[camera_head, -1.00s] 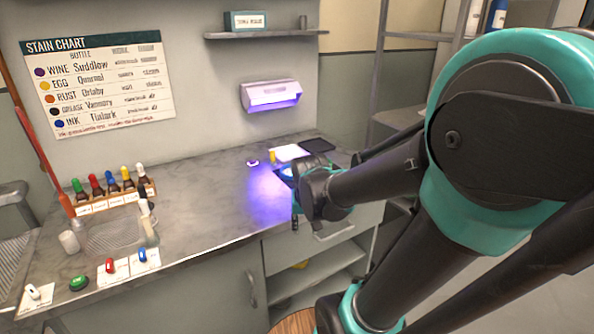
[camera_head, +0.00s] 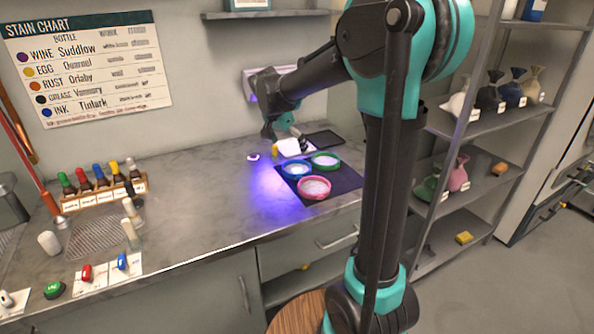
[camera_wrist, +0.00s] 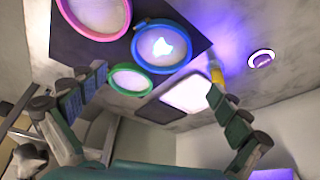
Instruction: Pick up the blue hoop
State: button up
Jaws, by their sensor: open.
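The blue hoop (camera_head: 297,171) lies flat on a dark mat (camera_head: 347,180) on the counter, with pale cloth stretched inside it. It also shows at the top middle of the wrist view (camera_wrist: 163,48), with a bright white mark on its cloth. A pink hoop (camera_head: 313,188) and a green hoop (camera_head: 325,161) lie close beside it on the mat. My gripper (camera_head: 288,142) is above the counter, behind the blue hoop in the head view. In the wrist view its fingers (camera_wrist: 158,79) are spread wide with nothing between them.
A white card (camera_head: 290,148), a yellow object (camera_head: 275,151) and a dark tray (camera_head: 325,139) lie behind the mat. A lamp (camera_head: 252,86) on the wall casts violet light. A bottle rack (camera_head: 105,197) stands left. The middle of the counter is clear.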

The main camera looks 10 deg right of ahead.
aim_at(298, 170)
jog(key=x, duration=1)
jog(key=shift+w, duration=0.15)
jog(key=c, duration=0.9)
